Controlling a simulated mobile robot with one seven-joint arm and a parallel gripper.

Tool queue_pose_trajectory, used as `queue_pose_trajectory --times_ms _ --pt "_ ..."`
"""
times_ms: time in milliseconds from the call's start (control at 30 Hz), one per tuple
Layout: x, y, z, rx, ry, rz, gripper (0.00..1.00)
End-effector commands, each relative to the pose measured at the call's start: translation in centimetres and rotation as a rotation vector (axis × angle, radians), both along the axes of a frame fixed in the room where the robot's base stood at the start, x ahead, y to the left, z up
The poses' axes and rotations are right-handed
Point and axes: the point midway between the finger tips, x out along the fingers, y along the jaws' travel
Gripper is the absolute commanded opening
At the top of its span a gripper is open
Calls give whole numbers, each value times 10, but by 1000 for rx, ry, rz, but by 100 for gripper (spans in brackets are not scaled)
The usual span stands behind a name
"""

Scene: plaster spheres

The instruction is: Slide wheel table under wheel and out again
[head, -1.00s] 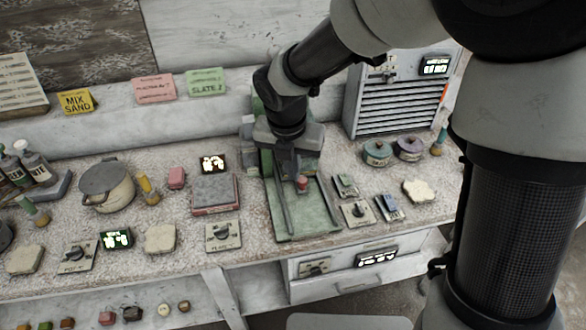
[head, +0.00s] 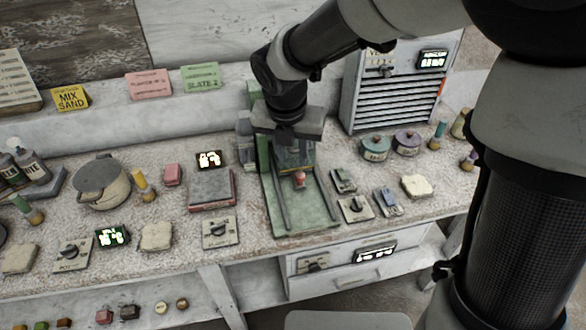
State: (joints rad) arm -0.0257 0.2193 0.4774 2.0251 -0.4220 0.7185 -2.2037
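The wheel table is part of a green machine (head: 304,216) with two rails running toward the bench's front edge. A small pinkish-red knob (head: 299,180) stands on the sliding part between the rails. My gripper (head: 291,160) points down over the machine, just behind the knob. Its fingers are small and dark against the machine, so I cannot tell whether they are open or touch anything. The wheel itself is hidden behind my arm and gripper.
A grey louvred cabinet (head: 400,95) stands at the back right. Teal (head: 374,148) and purple (head: 407,143) lidded pots stand before it. A lidded pot (head: 103,184) and a scale (head: 211,190) are to the left. Switch plates (head: 355,208) flank the machine.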

Motion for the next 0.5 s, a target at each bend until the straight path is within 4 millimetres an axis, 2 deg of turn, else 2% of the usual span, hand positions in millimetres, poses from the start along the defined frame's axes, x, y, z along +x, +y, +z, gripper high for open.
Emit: queue_pose_trajectory --times_ms 100,200,367,500 --pt "8 -7 17 -13 -78 32 30" --pt "10 -8 21 -21 -95 46 30" --pt "17 -9 1 -20 -89 48 30" --pt "28 -10 -28 -20 -88 46 30"
